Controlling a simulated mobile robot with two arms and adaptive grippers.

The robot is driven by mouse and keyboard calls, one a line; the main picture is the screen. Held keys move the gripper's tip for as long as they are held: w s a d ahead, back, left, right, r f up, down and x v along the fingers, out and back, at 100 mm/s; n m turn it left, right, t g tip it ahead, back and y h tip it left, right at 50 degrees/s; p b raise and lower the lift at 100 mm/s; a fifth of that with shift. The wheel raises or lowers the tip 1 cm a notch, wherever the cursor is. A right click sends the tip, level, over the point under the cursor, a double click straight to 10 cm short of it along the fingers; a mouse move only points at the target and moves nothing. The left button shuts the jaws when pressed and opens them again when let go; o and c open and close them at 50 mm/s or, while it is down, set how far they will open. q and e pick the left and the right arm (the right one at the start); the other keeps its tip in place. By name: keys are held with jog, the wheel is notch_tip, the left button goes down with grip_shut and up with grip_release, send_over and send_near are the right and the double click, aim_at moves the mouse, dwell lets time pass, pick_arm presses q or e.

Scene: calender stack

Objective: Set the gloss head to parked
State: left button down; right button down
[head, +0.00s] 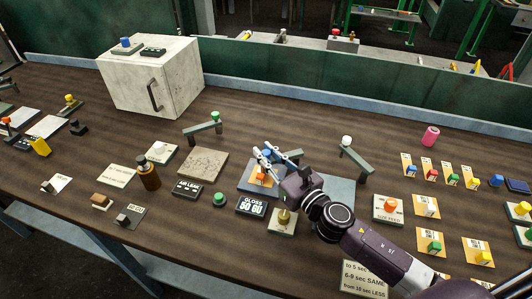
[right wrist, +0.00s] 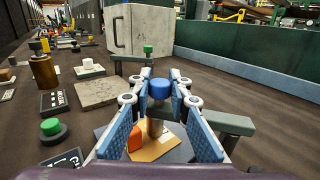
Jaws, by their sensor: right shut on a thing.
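A blue knob (right wrist: 161,88) stands between the fingertips of my right gripper (right wrist: 160,98), which is shut on it. In the head view my right gripper (head: 267,158) hides much of this knob. A grey swing bar (right wrist: 228,122) shows just right of the fingers; its join with the knob is hidden. Under the fingers a tan card (right wrist: 160,146) with an orange piece (right wrist: 135,142) lies on a dark square plate (head: 250,186). The gloss display (head: 251,206) in front reads 50 GU. My left gripper is not in view.
A green-knobbed bar (head: 203,128) stands to the left and a white-knobbed bar (head: 354,160) to the right. A stone-like slab (head: 204,165) lies left of the plate. A white cabinet (head: 152,76) stands at the back. Several cards with coloured pieces crowd the right side.

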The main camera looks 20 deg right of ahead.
jog(key=shift+w+h, duration=0.1)
jog(key=shift+h, duration=0.2)
jog(key=shift+w+m+h+p, duration=0.35)
jog(key=shift+m+h, duration=0.25)
jog(key=w+m+h, duration=0.1)
jog(key=m+h, duration=0.1)
jog(key=h, duration=0.1)
jog(key=shift+w+t+p, duration=0.35)
jog(key=shift+t, duration=0.05)
jog(key=m+h, duration=0.1)
jog(key=w+m+h, duration=0.1)
jog(key=h, duration=0.1)
jog(key=shift+w+d+h, duration=0.3)
jog(key=shift+w+d+m+g+h, duration=0.25)
jog(key=shift+w+m+h, duration=0.1)
jog(key=shift+m+h, duration=0.3)
jog(key=shift+w+d+m+g+h, duration=0.25)
jog(key=shift+w+m+h, duration=0.15)
jog(key=shift+h, duration=0.45)
jog(key=c, duration=1.8)
grip_release()
jog(key=shift+o, duration=0.2)
